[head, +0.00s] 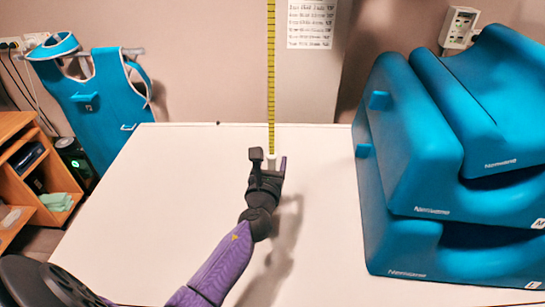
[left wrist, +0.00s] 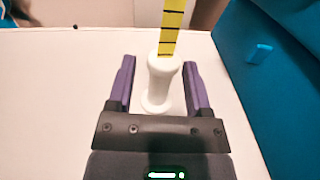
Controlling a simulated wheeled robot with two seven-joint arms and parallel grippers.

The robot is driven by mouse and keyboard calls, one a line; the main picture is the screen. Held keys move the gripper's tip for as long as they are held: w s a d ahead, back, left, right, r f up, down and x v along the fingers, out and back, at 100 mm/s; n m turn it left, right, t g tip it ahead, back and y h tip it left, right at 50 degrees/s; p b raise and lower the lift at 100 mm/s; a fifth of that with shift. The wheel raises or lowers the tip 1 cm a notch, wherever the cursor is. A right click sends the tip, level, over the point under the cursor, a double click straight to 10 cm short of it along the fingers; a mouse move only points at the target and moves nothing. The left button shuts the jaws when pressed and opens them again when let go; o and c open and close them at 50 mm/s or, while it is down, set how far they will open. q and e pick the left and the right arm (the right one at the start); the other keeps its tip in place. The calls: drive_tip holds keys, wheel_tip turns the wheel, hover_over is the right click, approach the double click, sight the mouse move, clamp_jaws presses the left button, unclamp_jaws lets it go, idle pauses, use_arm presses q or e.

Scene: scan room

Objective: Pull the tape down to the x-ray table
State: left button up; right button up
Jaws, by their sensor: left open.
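A yellow tape (head: 271,75) with black marks hangs straight down from above the head view. A white spool-shaped handle (head: 271,161) is at its lower end. In the left wrist view the tape (left wrist: 171,28) meets the top of the white handle (left wrist: 160,85). My left gripper (head: 269,160) is open, with its fingers on either side of the handle; a gap shows at each side. The white x-ray table (head: 165,190) lies below them. Whether the handle touches the table is hard to tell. My right gripper is not in view.
Large blue cushions (head: 420,150) are stacked on the right of the table. A blue apron (head: 100,90) hangs at the back left, by a wooden shelf (head: 25,170). The table's left part is clear. A printed sheet (head: 311,24) is on the wall.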

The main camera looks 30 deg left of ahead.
use_arm(q)
drive_tip(key=shift+x, duration=1.05)
clamp_jaws()
idle(0.6)
